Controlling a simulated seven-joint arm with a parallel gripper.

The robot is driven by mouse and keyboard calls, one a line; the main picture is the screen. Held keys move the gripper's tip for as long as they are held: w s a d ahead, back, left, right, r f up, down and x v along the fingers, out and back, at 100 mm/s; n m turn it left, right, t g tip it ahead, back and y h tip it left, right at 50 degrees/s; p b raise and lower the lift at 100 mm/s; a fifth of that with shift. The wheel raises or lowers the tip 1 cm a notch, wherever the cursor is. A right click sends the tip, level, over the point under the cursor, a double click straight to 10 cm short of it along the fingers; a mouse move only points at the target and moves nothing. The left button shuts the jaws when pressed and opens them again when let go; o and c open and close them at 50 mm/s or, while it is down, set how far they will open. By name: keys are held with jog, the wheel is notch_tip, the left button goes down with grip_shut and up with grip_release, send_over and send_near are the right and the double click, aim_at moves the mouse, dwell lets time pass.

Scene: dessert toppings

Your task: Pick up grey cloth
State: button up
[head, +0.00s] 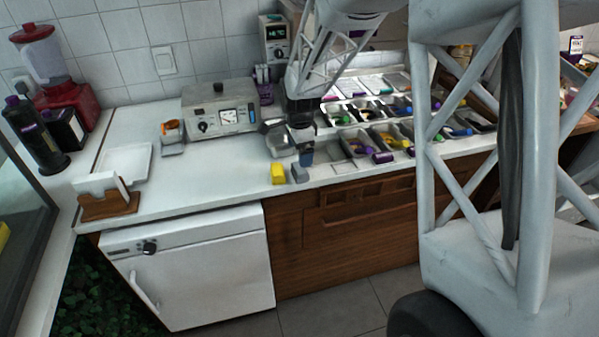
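A small grey folded piece (299,174), which looks like the grey cloth, lies near the front edge of the white counter. It sits just right of a yellow block (278,174), perhaps a sponge. My gripper (305,153) hangs from the arm above and slightly behind the grey piece, pointing down. A gap seems to separate it from the grey piece. A dark blue shape shows at the gripper's lower end; I cannot tell whether it is part of the gripper or something behind. The fingers are too small and dark to read.
A metal container (279,140) stands close left of my gripper. Trays of coloured toppings and scoops (375,140) fill the counter to the right. A grey machine with a dial (220,112) stands behind.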

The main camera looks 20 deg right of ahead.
aim_at(300, 172)
jog(key=shift+f, duration=0.1)
jog(key=shift+f, duration=1.2)
jog(key=shift+f, duration=0.1)
jog(key=shift+w+f, duration=0.2)
jog(key=shift+f, duration=2.3)
jog(key=shift+c, duration=0.3)
jog(key=c, duration=1)
